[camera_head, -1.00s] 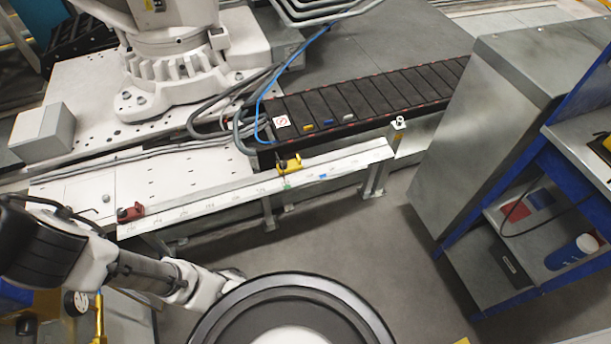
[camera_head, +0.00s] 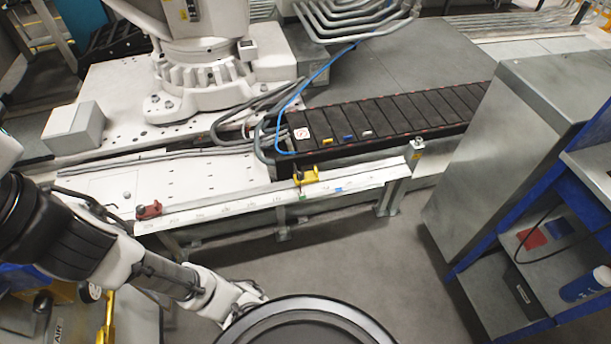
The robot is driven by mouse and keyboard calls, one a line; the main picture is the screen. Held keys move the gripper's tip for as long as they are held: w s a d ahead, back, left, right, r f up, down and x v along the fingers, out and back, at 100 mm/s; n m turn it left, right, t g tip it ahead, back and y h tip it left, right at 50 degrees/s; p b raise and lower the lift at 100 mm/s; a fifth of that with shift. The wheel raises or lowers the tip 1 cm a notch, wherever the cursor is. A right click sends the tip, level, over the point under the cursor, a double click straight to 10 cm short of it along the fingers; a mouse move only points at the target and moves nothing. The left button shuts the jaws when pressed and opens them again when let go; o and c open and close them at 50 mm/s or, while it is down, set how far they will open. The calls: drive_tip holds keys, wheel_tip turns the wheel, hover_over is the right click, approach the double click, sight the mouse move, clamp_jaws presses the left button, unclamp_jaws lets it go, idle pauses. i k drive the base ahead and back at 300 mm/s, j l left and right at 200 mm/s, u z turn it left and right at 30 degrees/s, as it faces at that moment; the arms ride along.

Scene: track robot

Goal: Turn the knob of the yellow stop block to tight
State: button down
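The yellow stop block (camera_head: 306,177) sits on the white scale rail (camera_head: 215,209), near the end of the black track. Its dark knob is too small to tell how it is set. A small green mark is just below the block on the rail. A red stop block (camera_head: 149,211) sits at the rail's left end. My arm reaches in from the left at the lower left, well apart from the yellow block. My gripper, at the arm's far end near the round black rim, is too small and partly hidden to tell open from shut.
A black slatted track (camera_head: 400,115) runs behind the rail, with a blue hose and grey cables at its left end. A large grey cabinet (camera_head: 520,130) stands at the right. Bare floor (camera_head: 330,245) lies in front of the rail.

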sight(302, 174)
drive_tip(key=i+l+u, duration=0.25)
drive_tip(key=i+l, duration=0.2)
drive_tip(key=i+l+u, duration=0.25)
drive_tip(key=l, duration=0.35)
drive_tip(key=i, duration=0.1)
